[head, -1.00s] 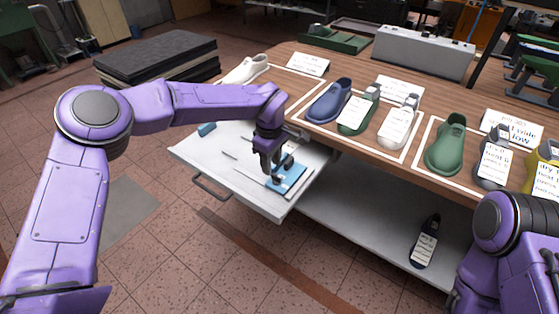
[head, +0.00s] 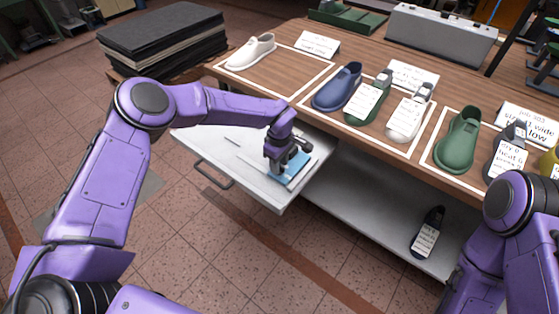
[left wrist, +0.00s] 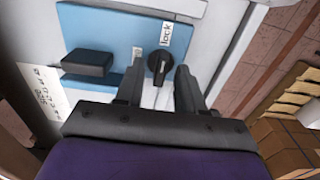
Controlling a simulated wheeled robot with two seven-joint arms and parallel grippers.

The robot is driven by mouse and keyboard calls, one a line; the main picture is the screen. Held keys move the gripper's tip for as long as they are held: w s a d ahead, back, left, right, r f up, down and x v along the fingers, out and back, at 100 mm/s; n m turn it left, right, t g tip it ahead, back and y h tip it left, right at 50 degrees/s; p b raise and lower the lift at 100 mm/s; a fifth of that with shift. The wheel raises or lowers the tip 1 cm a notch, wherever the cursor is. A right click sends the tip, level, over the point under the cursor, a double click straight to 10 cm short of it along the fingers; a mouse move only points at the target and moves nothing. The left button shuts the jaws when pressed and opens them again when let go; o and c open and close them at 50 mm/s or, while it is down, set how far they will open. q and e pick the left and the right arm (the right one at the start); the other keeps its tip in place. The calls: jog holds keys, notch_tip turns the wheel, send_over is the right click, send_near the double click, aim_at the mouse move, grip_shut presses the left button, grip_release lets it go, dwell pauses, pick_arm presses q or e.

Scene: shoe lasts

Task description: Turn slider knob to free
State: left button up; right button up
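The black round slider knob (left wrist: 158,68) sits on a light blue plate (left wrist: 108,25) in the left wrist view. A white "lock" label (left wrist: 167,34) is just above the knob, and a smaller label (left wrist: 137,52) is at its upper left. My left gripper (left wrist: 160,72) is open, with one finger on each side of the knob. I cannot tell whether the fingers touch it. My right gripper is out of view; only that arm shows.
A black block (left wrist: 88,64) stands on the plate left of the knob. The white drawer (head: 225,160) juts from the wooden table (head: 300,82), which bears several shoes and lasts with cards. A dark shoe (head: 427,232) lies on the lower shelf.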

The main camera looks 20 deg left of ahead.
pick_arm(q)
grip_shut()
jog(key=shift+n, duration=0.3)
jog(key=n+b, duration=0.2)
jog(key=shift+f+n, duration=0.1)
jog(key=shift+n, duration=0.3)
jog(key=n+b, duration=0.2)
jog(key=n, duration=0.3)
jog(key=n+b, duration=0.2)
jog(key=n, duration=0.3)
jog(key=shift+n+b, duration=0.9)
jog(key=shift+n, duration=1.3)
jog(key=shift+r, duration=0.2)
